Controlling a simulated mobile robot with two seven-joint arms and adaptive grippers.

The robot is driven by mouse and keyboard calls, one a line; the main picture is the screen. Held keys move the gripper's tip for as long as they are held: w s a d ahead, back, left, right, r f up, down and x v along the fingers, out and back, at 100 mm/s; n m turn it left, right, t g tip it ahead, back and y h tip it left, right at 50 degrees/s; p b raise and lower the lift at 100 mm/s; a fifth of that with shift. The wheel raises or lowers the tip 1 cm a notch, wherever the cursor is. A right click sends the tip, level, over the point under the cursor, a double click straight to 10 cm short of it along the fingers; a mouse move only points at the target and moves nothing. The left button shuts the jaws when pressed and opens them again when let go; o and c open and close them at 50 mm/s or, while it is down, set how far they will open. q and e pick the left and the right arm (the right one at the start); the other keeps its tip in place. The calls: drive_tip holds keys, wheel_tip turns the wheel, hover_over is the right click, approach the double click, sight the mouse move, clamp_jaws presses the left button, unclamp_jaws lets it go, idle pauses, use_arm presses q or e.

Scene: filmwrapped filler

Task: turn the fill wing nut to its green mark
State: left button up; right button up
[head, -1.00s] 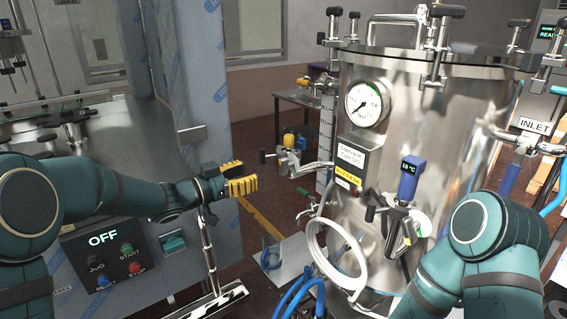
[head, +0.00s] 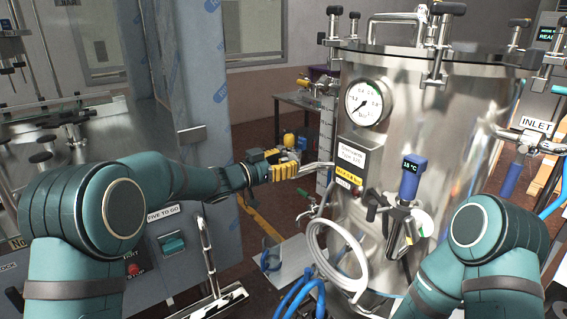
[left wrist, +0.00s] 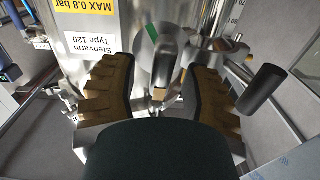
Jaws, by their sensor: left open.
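A rounded grey metal piece, which looks like the fill wing nut (left wrist: 157,52), stands between my left fingers in the left wrist view. My left gripper (left wrist: 161,82) is open, one yellow-padded finger on each side of the piece; I see no clear contact. In the head view my left gripper (head: 288,168) is at the metal pipe left of the steel tank (head: 430,140), and it hides the nut there. My right arm shows at the lower right, but its gripper is out of view.
A black-ended handle (left wrist: 262,90) stands close to the right of my fingers in the left wrist view. The tank carries a dial gauge (head: 368,102), a blue display unit (head: 412,176) and a looped white hose (head: 318,240). A machine cabinet stands at left.

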use_arm(q)
clamp_jaws()
drive_tip(key=shift+s+m, duration=0.1)
drive_tip(key=shift+m, duration=0.2)
drive_tip(key=m+b, duration=0.1)
drive_tip(key=m, duration=0.1)
drive_tip(key=m+b, duration=0.1)
drive_tip(key=m, duration=0.1)
drive_tip(key=m+b, duration=0.1)
drive_tip(key=m, duration=0.1)
drive_tip(key=shift+s+d+f, duration=0.15)
drive_tip(key=shift+s+d, duration=0.05)
drive_tip(key=shift+s, duration=0.05)
drive_tip(key=shift+m+b, duration=0.45)
drive_tip(key=shift+m, duration=0.55)
drive_tip(key=m, duration=0.6)
drive_tip(key=f+m, duration=0.1)
drive_tip(key=m, duration=1.3)
drive_tip(key=shift+f+b, duration=0.35)
drive_tip(key=shift+f, duration=0.05)
drive_tip(key=shift+m, duration=0.4)
